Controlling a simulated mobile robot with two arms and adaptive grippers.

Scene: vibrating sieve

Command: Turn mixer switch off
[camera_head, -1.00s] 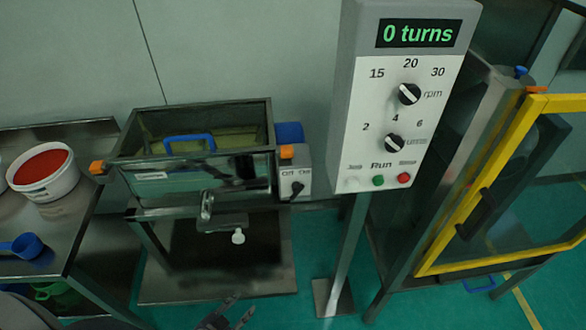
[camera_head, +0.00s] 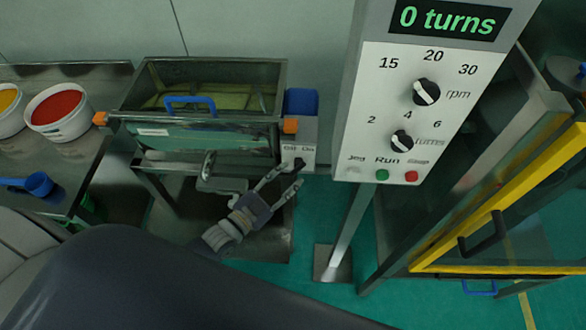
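The mixer (camera_head: 215,140) is a metal trough with a blue handle, left of centre. On its right end is a grey switch box (camera_head: 308,140) marked Off and On. A small black switch knob (camera_head: 299,163) sits on the box's lower part; I cannot tell which mark it points to. My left gripper (camera_head: 280,181) is open and empty, just below and left of the knob. Its fingers are spread and point up toward the box. I cannot tell whether a fingertip touches the knob. My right gripper is out of view.
A control panel (camera_head: 385,113) on a post reads 0 turns, right of the mixer. A yellow-framed door (camera_head: 495,269) stands at the right. A side table at the left holds a red-filled tub (camera_head: 61,111) and a blue scoop (camera_head: 40,184). Floor shows between mixer and post.

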